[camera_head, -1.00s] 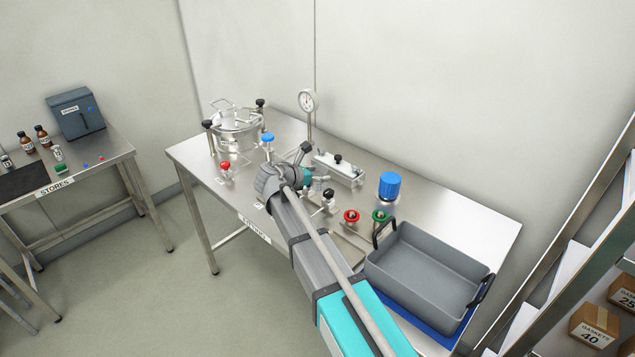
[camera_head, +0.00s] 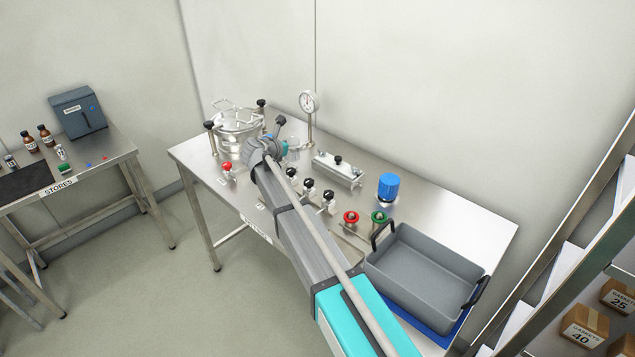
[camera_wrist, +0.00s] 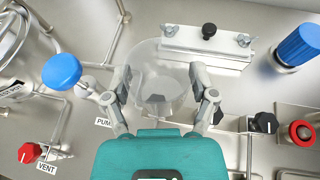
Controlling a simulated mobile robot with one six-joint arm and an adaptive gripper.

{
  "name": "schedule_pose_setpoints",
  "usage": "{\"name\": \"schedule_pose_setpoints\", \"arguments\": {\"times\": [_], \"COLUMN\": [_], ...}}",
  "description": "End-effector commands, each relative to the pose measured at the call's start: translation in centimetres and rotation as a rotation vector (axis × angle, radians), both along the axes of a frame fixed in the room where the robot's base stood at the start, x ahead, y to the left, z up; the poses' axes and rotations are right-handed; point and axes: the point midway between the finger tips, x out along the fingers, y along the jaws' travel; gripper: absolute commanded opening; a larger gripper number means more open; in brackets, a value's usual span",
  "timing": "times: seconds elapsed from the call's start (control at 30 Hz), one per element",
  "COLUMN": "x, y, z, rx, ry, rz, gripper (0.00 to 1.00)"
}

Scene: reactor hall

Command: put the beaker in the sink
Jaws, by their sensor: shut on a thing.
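In the wrist view, a clear, see-through beaker (camera_wrist: 160,62) sits between the two grey fingers of my gripper (camera_wrist: 160,84), which is shut on it. The bench surface shows through its glass. In the head view my gripper (camera_head: 288,135) is over the left part of the steel bench, near the reactor vessel. The beaker is not clearly visible there. A grey basin (camera_head: 420,268) with black handles stands at the bench's right end, well to the right of my gripper. I cannot tell whether it is the sink.
The lidded steel vessel (camera_head: 238,128) and a pressure gauge (camera_head: 309,102) stand near my gripper. A blue knob (camera_wrist: 61,71) and a red VENT knob (camera_wrist: 29,153) are on the left. A blue-capped bottle (camera_head: 388,187) and several valves lie between gripper and basin.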

Motion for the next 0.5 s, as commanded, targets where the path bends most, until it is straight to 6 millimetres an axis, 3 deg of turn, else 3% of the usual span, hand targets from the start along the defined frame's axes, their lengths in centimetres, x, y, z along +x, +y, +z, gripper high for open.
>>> {"name": "schedule_pose_setpoints", "arguments": {"times": [0.27,0.5], "x": [0.5,3.5], "y": [-0.1,-0.2], "z": [-0.3,-1.8], "rx": [0.000,0.000], "ry": [0.000,-0.001], "rz": [-0.002,-0.004], "gripper": [0.27,0.27]}}
